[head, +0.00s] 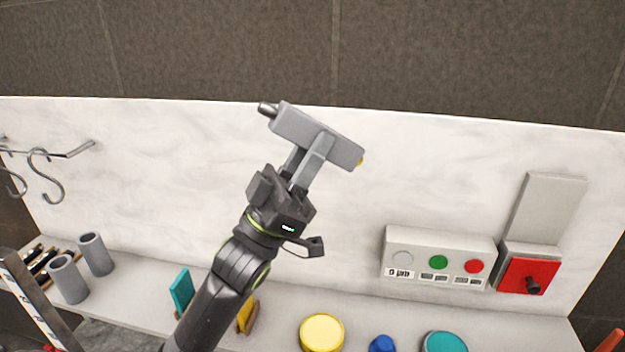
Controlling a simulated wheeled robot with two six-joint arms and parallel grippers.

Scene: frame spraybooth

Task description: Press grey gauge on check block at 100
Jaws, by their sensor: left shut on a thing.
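My left gripper (306,165) is shut on the grey gauge (318,137), a long grey box with a dark metal tip at its upper left end and a small yellow spot at its right end. It is held tilted in the air, in front of the white marble-like panel. A teal slab (182,291) and a yellow slab (246,315) stand on the shelf below, partly hidden by my left arm. I cannot tell which thing is the check block, and no mark of 100 is readable. My right gripper is not in view.
A white box (439,243) with grey, green and red round buttons is at the right, beside a red switch plate (528,276). Yellow (322,333), blue (382,344) and teal (444,342) round lids line the shelf front. Two grey cups (96,254) and hooks (47,176) are left.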

